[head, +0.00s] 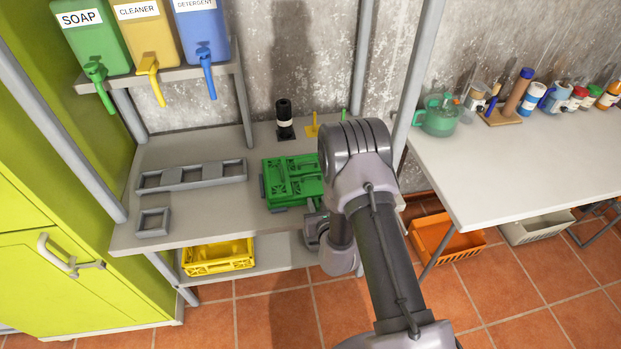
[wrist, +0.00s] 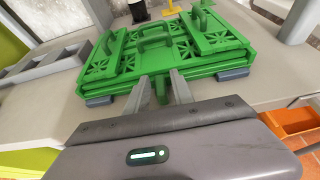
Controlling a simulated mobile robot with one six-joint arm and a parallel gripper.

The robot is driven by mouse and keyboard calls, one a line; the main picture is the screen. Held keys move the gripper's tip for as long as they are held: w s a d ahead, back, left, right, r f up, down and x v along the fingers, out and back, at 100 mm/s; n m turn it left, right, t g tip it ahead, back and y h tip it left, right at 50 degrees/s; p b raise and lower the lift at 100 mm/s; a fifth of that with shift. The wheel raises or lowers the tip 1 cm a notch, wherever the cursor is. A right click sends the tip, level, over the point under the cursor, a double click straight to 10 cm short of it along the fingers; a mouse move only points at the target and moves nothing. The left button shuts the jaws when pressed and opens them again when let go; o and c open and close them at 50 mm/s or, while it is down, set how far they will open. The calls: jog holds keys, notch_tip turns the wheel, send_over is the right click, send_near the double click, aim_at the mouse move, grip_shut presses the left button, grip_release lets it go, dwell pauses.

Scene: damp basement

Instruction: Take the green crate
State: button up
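The green crate (head: 291,180) looks folded flat and lies on the grey shelf table, with grey blocks at its lower edges. In the wrist view the green crate (wrist: 150,58) fills the upper middle, with handles on its top panels. My gripper (wrist: 161,76) is at its near side, its two fingers apart and pointing at it. A narrow green part of the crate shows between the fingers; I cannot tell whether they touch it. In the head view my gripper (head: 316,218) is partly hidden by my arm, at the crate's near right corner.
A grey divided tray (head: 191,176) and a small grey frame (head: 153,222) lie left of the crate. A black bottle (head: 284,118) and a yellow stand (head: 312,126) are behind it. A yellow crate (head: 218,257) is on the shelf below. An orange bin (head: 446,241) stands right.

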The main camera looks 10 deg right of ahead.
grip_shut()
jog(key=shift+w, duration=0.1)
dwell(1.1)
